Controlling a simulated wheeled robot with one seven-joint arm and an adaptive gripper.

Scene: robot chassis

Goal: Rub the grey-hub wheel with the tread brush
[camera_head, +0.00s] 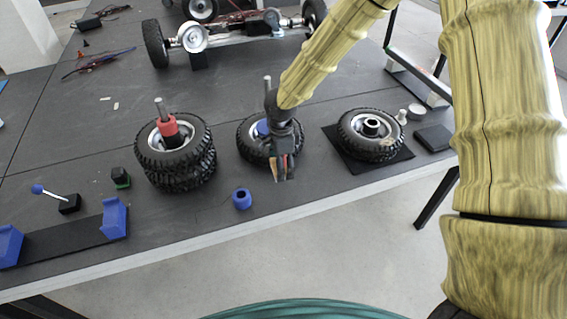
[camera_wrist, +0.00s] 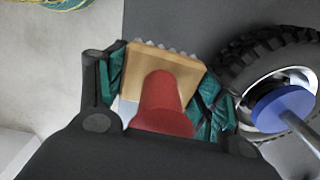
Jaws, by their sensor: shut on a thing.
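My gripper (camera_head: 285,172) is shut on the tread brush. In the wrist view the brush has a wooden block (camera_wrist: 150,65) with a red handle (camera_wrist: 163,105) between the fingers; its bristles show only as a pale jagged edge. The brush is a small tan piece (camera_head: 274,171) in the head view. The gripper hangs in front of the blue-hub wheel (camera_head: 246,150), partly hiding it. That wheel also shows in the wrist view (camera_wrist: 241,72). The grey-hub wheel (camera_head: 350,146) lies flat on a black mat to the right, apart from the brush.
A wheel stack with a red hub (camera_head: 168,126) stands left. A blue ring (camera_head: 242,199) lies near the table's front edge. A blue-ended stand (camera_head: 115,217) is at front left, and a chassis with wheels (camera_head: 240,32) at the back. Small parts and a dark block (camera_head: 433,138) are right.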

